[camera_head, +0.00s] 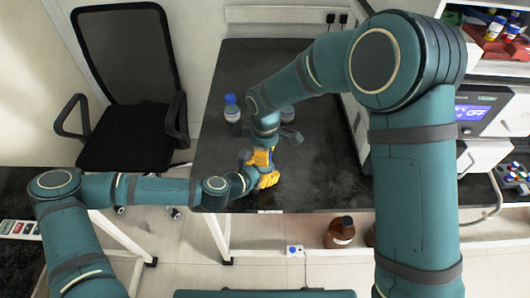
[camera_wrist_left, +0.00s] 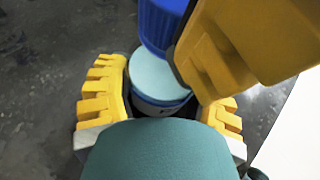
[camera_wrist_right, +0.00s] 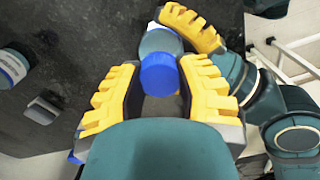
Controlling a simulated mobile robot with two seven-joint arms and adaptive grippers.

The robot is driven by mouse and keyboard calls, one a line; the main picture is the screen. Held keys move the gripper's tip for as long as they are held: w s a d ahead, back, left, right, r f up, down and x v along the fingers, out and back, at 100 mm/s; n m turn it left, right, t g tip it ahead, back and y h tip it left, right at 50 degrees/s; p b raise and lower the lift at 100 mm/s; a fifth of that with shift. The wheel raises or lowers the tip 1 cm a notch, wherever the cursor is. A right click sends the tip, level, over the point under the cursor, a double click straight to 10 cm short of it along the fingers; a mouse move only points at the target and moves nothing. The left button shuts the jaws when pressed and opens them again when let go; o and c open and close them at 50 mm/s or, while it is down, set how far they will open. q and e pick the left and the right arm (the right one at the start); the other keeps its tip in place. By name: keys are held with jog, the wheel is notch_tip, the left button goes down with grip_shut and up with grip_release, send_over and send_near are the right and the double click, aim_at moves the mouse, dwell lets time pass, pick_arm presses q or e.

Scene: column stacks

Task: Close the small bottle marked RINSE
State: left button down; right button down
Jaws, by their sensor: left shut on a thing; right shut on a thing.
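The small bottle (camera_wrist_left: 158,78) has a pale blue round top and stands between the yellow fingers of my left gripper (camera_head: 266,180), which is shut on it. The bottle also shows in the right wrist view (camera_wrist_right: 160,43). Its marking is not readable. My right gripper (camera_head: 261,157) is shut on a blue cap (camera_wrist_right: 160,74). In the left wrist view the cap (camera_wrist_left: 160,22) overlaps the far edge of the bottle's top and looks offset from it. I cannot tell whether they touch. In the head view the grippers hide both.
Another blue-capped bottle (camera_head: 232,109) stands on the dark table (camera_head: 225,165), left of my right arm. A bottle (camera_head: 287,114) is partly hidden behind that arm, with a small grey block (camera_head: 292,134) nearby. The grippers are close together near the table's front edge.

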jog(key=c, duration=0.7)
grip_release()
jog(key=shift+r, duration=0.1)
jog(key=shift+r, duration=2.2)
jog(key=shift+o, duration=0.4)
jog(key=shift+r+m, duration=0.6)
jog(key=shift+r, duration=1.15)
